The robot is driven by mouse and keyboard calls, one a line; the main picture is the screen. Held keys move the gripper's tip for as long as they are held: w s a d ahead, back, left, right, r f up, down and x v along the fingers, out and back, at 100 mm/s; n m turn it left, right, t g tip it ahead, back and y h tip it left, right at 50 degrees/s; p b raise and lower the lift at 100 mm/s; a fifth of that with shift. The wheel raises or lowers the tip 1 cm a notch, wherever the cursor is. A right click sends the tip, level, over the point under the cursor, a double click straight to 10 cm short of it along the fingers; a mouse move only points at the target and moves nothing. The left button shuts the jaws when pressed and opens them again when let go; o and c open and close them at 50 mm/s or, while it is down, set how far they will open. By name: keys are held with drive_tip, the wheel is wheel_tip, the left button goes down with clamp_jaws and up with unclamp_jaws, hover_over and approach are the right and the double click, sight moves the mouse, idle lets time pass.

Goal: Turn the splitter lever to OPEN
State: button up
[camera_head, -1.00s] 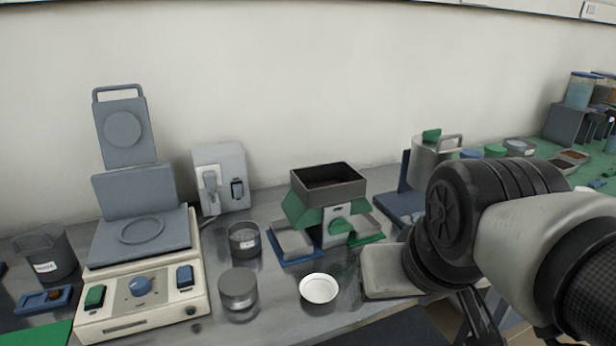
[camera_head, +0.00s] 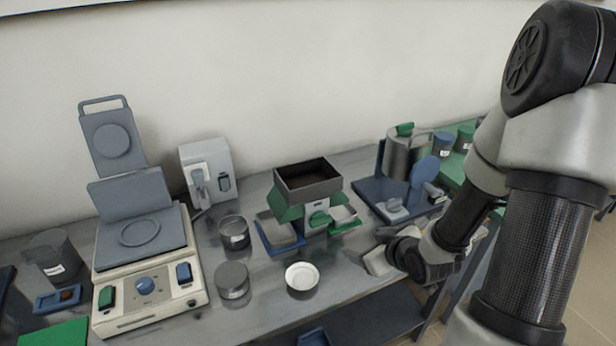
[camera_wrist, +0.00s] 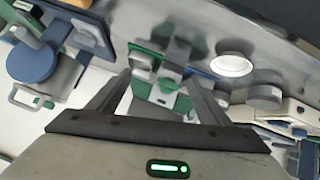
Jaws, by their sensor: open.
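The splitter is a green and grey unit with a dark open hopper (camera_head: 308,181) on top. It stands mid-bench in the head view. Its green lever (camera_head: 320,219) is on the pale front plate, and shows in the wrist view as a green knob (camera_wrist: 168,84). I cannot read any marking by it. My gripper (camera_wrist: 158,78) is open and empty. In the wrist view its fingers frame the splitter's front, with a gap to the lever. In the head view my gripper is right of and in front of the splitter, its fingers hard to make out.
A pan on a blue tray (camera_head: 280,246) and another on a green tray (camera_head: 345,228) flank the splitter. A white dish (camera_head: 302,276) and a lidded grey jar (camera_head: 233,280) stand in front. A blue-based stand (camera_head: 372,196) is to the right.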

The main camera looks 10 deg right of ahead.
drive_tip(key=s+a+r+m+t+y+p, duration=0.1)
drive_tip(key=s+a+m+t+y+p, duration=0.1)
drive_tip(key=a+p, duration=0.1)
drive_tip(key=t+b, duration=0.1)
drive_tip(key=b, duration=1.4)
approach(322, 221)
drive_tip(key=b+x, duration=0.4)
drive_tip(key=x, duration=0.3)
drive_tip(key=shift+w+a+f, duration=0.1)
drive_tip(key=shift+a+f, duration=0.05)
drive_tip(key=c, duration=1)
drive_tip(key=shift+c, duration=0.2)
